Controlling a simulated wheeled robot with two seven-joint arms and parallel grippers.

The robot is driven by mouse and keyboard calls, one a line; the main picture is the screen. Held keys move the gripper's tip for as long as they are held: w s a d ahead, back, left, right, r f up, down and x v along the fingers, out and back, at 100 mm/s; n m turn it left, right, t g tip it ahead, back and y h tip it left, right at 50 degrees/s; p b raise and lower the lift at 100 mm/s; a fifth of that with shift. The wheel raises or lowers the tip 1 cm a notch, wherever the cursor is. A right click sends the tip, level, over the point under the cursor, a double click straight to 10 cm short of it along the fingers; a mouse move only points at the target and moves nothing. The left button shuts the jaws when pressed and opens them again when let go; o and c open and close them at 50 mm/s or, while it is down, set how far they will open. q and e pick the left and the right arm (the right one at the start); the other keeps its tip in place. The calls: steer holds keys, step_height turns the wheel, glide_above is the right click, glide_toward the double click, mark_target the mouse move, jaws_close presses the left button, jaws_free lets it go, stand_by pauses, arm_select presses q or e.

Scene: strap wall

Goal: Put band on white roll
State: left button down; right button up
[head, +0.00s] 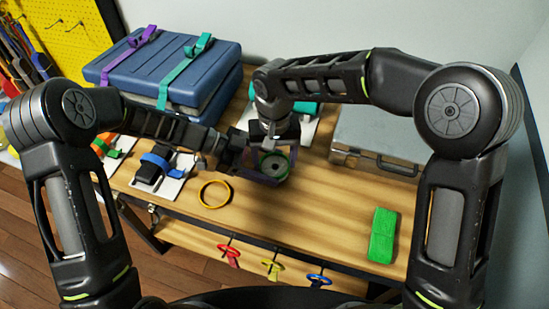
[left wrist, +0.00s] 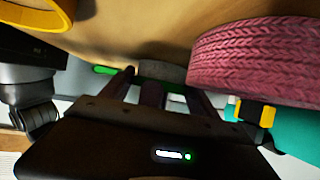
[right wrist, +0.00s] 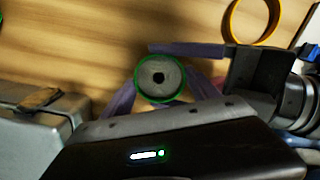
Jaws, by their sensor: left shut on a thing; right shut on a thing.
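The white roll (right wrist: 160,75), greyish with a dark centre hole, stands upright on the table. A green band (right wrist: 137,83) rings its outline; both also show in the head view, the roll (head: 273,165) inside the green band (head: 286,174). My right gripper (right wrist: 160,88) comes from above, its purple fingers shut on the band at either side. My left gripper (left wrist: 162,82) reaches in from the left, and the roll's grey side (left wrist: 160,72) shows between its fingers. How far down the band sits is hidden.
A yellow ring (head: 214,194) lies at front left, a green block (head: 382,235) at right. A grey case (head: 375,140) and blue case (head: 175,72) stand behind. Coloured rings hang at the front edge.

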steer(key=shift+f, duration=0.25)
steer(key=shift+f, duration=0.25)
steer(key=shift+d+f, duration=0.1)
steer(key=shift+c, duration=0.8)
steer(key=shift+s+d+f, duration=0.1)
steer(key=shift+f, duration=0.25)
steer(key=shift+c, duration=0.2)
steer(key=shift+d+f, duration=0.2)
steer(key=shift+f, duration=0.1)
jaws_close()
steer(key=shift+r, duration=0.6)
steer(key=shift+a+r, duration=0.2)
steer(key=shift+r, duration=0.2)
steer(key=shift+a+r, duration=0.1)
steer(key=shift+r, duration=0.2)
